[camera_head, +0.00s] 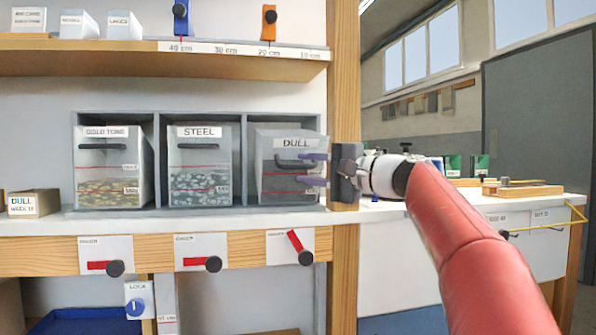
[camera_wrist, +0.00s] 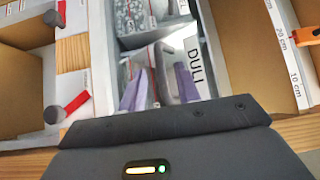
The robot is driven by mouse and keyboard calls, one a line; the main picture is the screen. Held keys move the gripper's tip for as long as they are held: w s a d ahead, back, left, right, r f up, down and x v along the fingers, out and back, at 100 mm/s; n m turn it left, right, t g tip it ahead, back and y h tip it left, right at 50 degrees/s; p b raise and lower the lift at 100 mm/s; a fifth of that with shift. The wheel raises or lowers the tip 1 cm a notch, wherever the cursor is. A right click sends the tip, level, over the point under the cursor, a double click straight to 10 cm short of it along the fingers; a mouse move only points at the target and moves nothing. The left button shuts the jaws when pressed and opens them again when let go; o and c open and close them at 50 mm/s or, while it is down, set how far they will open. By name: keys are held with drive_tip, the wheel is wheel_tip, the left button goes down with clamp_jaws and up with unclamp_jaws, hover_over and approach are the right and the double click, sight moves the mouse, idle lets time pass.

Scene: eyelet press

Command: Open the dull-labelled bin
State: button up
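The bin labelled DULL (camera_head: 272,184) is the rightmost of three clear-fronted bins in a grey rack. It has a dark handle (camera_head: 284,168) below its label and dark contents. My gripper (camera_head: 312,169) is at the right of this bin's front, its two purple fingers apart, one above the other, near the right end of the handle. In the wrist view the fingers (camera_wrist: 160,88) spread in front of the bin, whose DULL label (camera_wrist: 196,67) shows sideways. Whether the fingers touch the handle cannot be told. I see no clear gap showing the bin pulled out.
The GOLD TONE bin (camera_head: 106,185) and STEEL bin (camera_head: 199,187) stand to the left. Below are red levers; the one under DULL (camera_head: 295,241) is tilted, the others level. A wooden post (camera_head: 343,90) stands close to my gripper. A blue LOCK knob (camera_head: 135,307) is lower left.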

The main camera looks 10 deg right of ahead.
drive_tip(key=v, duration=0.4)
drive_tip(key=shift+s+d, duration=0.1)
drive_tip(key=shift+f, duration=0.1)
drive_tip(key=s+a+f+n+g+h, duration=0.1)
drive_tip(key=s+a+f+g+h, duration=0.15)
drive_tip(key=a+f, duration=0.4)
drive_tip(key=s+a+f+n+g+h, duration=0.1)
drive_tip(key=s+a+f+h, duration=0.25)
drive_tip(key=f, duration=0.55)
drive_tip(key=s+d+f+n+g+h, duration=0.2)
drive_tip(key=s+f+n+h, duration=0.15)
drive_tip(key=s+f, duration=0.9)
drive_tip(key=s+d+f+n+g+h, duration=0.2)
drive_tip(key=s+d+f+n+h, duration=0.15)
drive_tip(key=s+f, duration=0.95)
wheel_tip(320, 180, up, 12)
drive_tip(key=w+p, duration=0.1)
drive_tip(key=p, duration=1.1)
drive_tip(key=shift+w+a+m+p, duration=0.3)
drive_tip(key=shift+a+p, duration=0.05)
drive_tip(key=shift+p, duration=0.05)
